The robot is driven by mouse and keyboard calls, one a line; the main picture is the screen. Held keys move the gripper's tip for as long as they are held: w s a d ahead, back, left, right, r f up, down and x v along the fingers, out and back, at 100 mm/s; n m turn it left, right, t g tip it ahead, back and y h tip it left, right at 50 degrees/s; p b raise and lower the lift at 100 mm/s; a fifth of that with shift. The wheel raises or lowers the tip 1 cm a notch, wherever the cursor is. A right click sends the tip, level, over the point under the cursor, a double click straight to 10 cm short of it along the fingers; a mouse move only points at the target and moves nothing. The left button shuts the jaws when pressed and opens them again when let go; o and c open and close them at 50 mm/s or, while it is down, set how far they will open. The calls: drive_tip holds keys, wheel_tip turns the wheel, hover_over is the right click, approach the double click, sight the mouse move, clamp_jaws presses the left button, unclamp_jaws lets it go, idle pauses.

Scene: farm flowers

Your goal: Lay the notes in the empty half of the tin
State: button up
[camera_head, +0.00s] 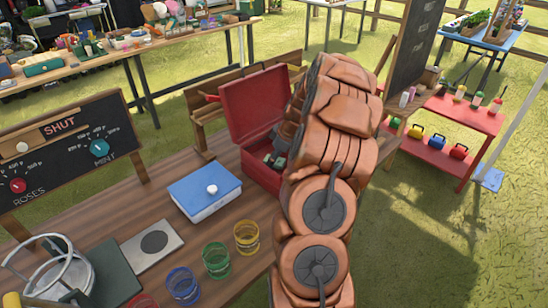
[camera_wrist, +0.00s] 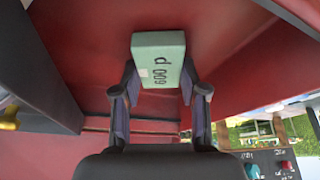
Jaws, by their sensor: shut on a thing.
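The notes (camera_wrist: 158,55) are a pale green bundle marked "600 p" in the wrist view. My gripper (camera_wrist: 160,88) is shut on them, one finger on each side. Red inner surfaces of the tin (camera_wrist: 75,50) surround them in that view, with a dark bar or divider (camera_wrist: 45,75) at left. I cannot tell whether the notes touch the tin's floor. In the head view the red tin (camera_head: 262,174) stands open with its lid (camera_head: 258,98) raised. My arm hides its right part, and small pale and dark shapes inside are unclear.
Several coloured glasses (camera_head: 216,261) stand along the table's front. A black price board (camera_head: 70,150) reads "SHUT". A red stand (camera_head: 465,125) with bottles is to the right, past grass.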

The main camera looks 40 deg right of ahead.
drive_tip(key=shift+f, duration=0.1)
drive_tip(key=o, duration=1.1)
drive_tip(key=shift+o, duration=0.2)
drive_tip(key=shift+r, duration=0.25)
drive_tip(key=b+v, duration=0.3)
drive_tip(key=v, duration=0.8)
drive_tip(key=shift+s+r+b, duration=0.2)
drive_tip(key=shift+r+b, duration=0.1)
drive_tip(key=shift+r, duration=0.05)
